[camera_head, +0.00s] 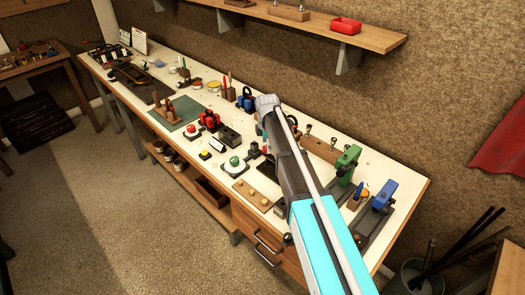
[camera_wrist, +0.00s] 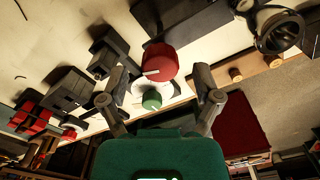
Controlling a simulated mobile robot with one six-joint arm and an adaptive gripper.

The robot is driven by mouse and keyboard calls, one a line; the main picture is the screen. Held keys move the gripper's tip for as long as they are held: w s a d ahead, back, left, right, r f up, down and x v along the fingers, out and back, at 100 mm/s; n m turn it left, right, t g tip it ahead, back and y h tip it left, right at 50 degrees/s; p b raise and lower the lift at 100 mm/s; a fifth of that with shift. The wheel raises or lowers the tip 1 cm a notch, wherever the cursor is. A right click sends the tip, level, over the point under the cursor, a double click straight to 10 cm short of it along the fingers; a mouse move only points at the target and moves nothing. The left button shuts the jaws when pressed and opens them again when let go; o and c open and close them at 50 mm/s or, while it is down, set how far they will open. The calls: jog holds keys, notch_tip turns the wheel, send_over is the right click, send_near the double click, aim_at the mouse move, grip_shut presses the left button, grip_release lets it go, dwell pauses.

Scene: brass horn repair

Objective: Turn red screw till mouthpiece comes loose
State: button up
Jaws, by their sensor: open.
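In the wrist view a round red knob (camera_wrist: 159,64) with a pale bar across it, likely the red screw, lies between and slightly beyond the fingertips of my gripper (camera_wrist: 160,82). My gripper is open, one finger on each side, and no contact shows. In the head view my arm hides the gripper and the knob. I cannot make out the mouthpiece.
The long white bench (camera_head: 165,85) is crowded. A red-and-black device (camera_head: 208,120) stands left of my arm, with a red button (camera_head: 192,130) near it. A green clamp (camera_head: 347,162) and a blue clamp (camera_head: 384,194) stand on the right. A shelf (camera_head: 330,26) hangs above.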

jog(key=shift+f+b, duration=0.3)
jog(key=shift+f, duration=0.15)
